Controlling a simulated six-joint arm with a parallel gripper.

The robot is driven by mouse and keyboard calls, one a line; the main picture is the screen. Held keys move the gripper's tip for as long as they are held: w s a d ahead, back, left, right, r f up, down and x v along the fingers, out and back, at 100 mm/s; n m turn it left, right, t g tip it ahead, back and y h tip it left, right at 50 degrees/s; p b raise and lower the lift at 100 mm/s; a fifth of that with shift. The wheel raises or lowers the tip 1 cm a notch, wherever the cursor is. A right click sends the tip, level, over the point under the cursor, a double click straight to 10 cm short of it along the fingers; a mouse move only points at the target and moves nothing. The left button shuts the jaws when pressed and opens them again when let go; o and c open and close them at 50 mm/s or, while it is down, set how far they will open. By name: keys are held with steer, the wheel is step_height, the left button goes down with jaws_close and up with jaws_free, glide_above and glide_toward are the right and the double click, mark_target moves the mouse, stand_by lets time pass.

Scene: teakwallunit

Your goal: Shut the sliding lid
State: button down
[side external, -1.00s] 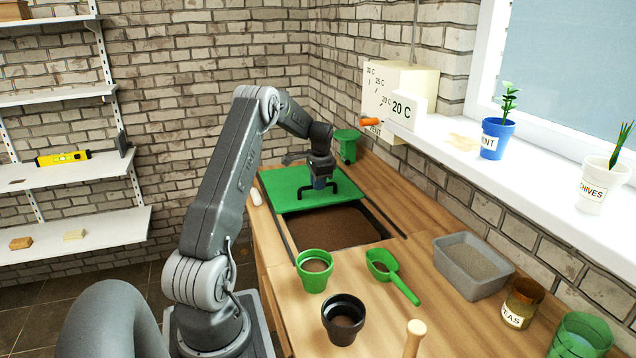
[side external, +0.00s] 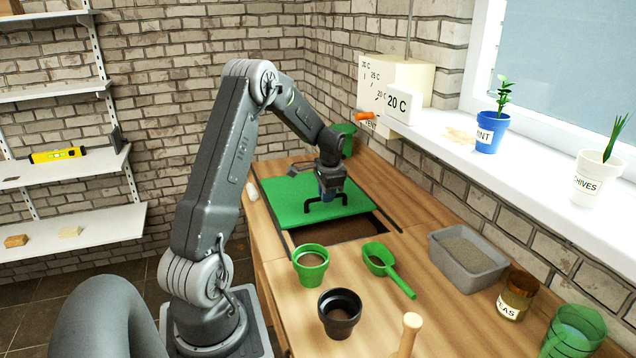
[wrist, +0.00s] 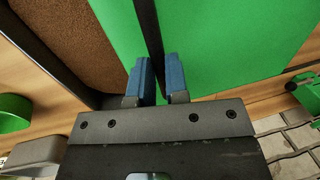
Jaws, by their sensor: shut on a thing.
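The green sliding lid (side external: 290,198) lies over most of the soil bin (side external: 345,231), set in the wooden bench. A strip of brown soil shows along the bin's near side, and soil also shows left of the lid in the wrist view (wrist: 62,42). My gripper (side external: 327,197) is shut on the lid's black handle (side external: 309,208). In the wrist view the blue fingers of my gripper (wrist: 158,75) stand either side of the dark handle bar (wrist: 149,30). The green lid fills the upper right there (wrist: 235,45).
A green pot (side external: 311,266), a black pot (side external: 340,312) and a green scoop (side external: 385,267) stand near the bin's near edge. A grey tub (side external: 467,258) of grit is to the right. A green container (side external: 344,138) stands behind my gripper.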

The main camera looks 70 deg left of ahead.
steer(key=d, duration=1.1)
steer(key=shift+d, duration=0.4)
steer(key=c, duration=1.1)
jaws_free()
steer(key=shift+a, duration=0.1)
steer(key=d+r, duration=0.1)
steer(key=r, duration=0.8)
steer(key=d+r, duration=0.1)
steer(key=r, duration=0.3)
steer(key=shift+d+r, duration=0.3)
steer(key=shift+d, duration=0.05)
steer(key=s+d+r+t, duration=0.1)
steer(key=s+d+t, duration=0.1)
steer(key=s+d, duration=0.3)
steer(key=s+d+r+t+h, duration=0.1)
steer(key=s+d, duration=0.3)
steer(key=d, duration=0.6)
steer(key=s+d+r+t+h, duration=0.1)
steer(key=s+d+t, duration=0.1)
steer(key=s+d, duration=0.3)
steer(key=shift+s+d+r+t, duration=0.15)
steer(key=shift+d+r, duration=0.05)
steer(key=shift+d, duration=0.55)
steer(key=shift+s+d+r+t, duration=0.15)
steer(key=shift+d, duration=0.6)
